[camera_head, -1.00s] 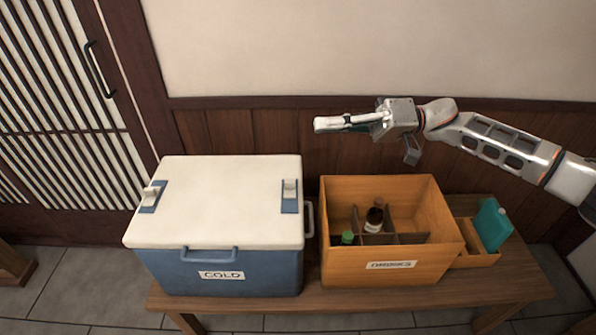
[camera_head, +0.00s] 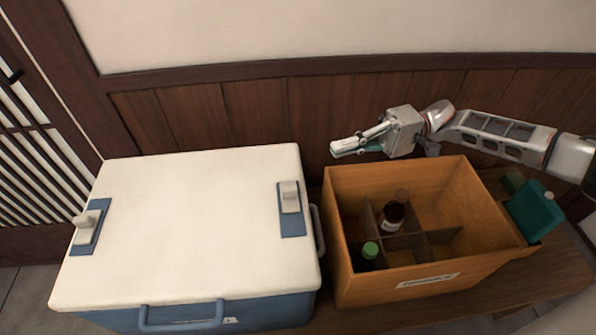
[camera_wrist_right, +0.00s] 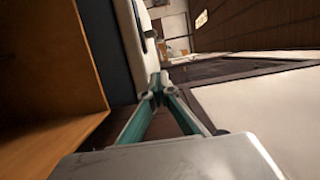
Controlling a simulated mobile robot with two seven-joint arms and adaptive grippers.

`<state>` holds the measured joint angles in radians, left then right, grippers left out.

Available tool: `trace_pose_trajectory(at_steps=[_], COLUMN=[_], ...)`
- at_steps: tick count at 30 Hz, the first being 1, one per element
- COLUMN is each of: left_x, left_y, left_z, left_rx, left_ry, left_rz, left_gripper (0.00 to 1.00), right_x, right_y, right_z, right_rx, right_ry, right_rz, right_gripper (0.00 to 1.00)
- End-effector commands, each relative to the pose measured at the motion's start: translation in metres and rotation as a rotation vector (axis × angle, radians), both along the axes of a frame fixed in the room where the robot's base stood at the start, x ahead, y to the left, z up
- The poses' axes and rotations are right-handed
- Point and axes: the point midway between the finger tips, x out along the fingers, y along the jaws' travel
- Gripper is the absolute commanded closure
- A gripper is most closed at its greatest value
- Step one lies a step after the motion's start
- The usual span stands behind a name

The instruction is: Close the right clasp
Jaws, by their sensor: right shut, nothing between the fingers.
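A blue cooler (camera_head: 180,316) with a white lid (camera_head: 190,215) stands on the left of the bench, lid down. The right clasp (camera_head: 290,198) is a pale lever on a blue plate at the lid's right edge; its lever looks raised. A similar left clasp (camera_head: 86,228) sits at the left edge. My right gripper (camera_head: 342,148) is shut and empty, behind and to the right of the right clasp, apart from it. In the right wrist view its fingertips (camera_wrist_right: 158,86) meet near the white lid's edge (camera_wrist_right: 132,45). My left gripper is not in view.
A wooden crate (camera_head: 435,285) with dividers holds a brown bottle (camera_head: 392,216) and a green-capped bottle (camera_head: 370,252), right of the cooler. A teal container (camera_head: 536,211) stands beyond it. A wood-panelled wall (camera_head: 230,115) is close behind. The space above the lid is clear.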

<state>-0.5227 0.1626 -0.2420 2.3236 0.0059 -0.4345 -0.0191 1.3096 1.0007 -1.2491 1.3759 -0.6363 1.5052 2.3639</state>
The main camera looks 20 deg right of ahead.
Motion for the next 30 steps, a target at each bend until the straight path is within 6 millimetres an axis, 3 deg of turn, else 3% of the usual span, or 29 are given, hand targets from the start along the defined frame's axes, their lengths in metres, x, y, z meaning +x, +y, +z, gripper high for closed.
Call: trace_pose_trajectory(at_steps=[8, 23, 30], left_x=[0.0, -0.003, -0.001], left_y=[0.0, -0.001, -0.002], left_z=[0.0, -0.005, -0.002], left_rx=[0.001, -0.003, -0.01], left_ry=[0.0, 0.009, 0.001], left_rz=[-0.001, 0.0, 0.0], left_gripper=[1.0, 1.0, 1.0], right_x=[-0.001, -0.006, -0.034], right_y=[0.009, 0.1, 0.106], right_z=[0.0, -0.002, -0.001], right_rx=[0.001, 0.002, 0.0], right_ry=[-0.001, 0.001, 0.002], right_rz=[0.003, 0.004, 0.001], right_gripper=[1.0, 1.0, 1.0])
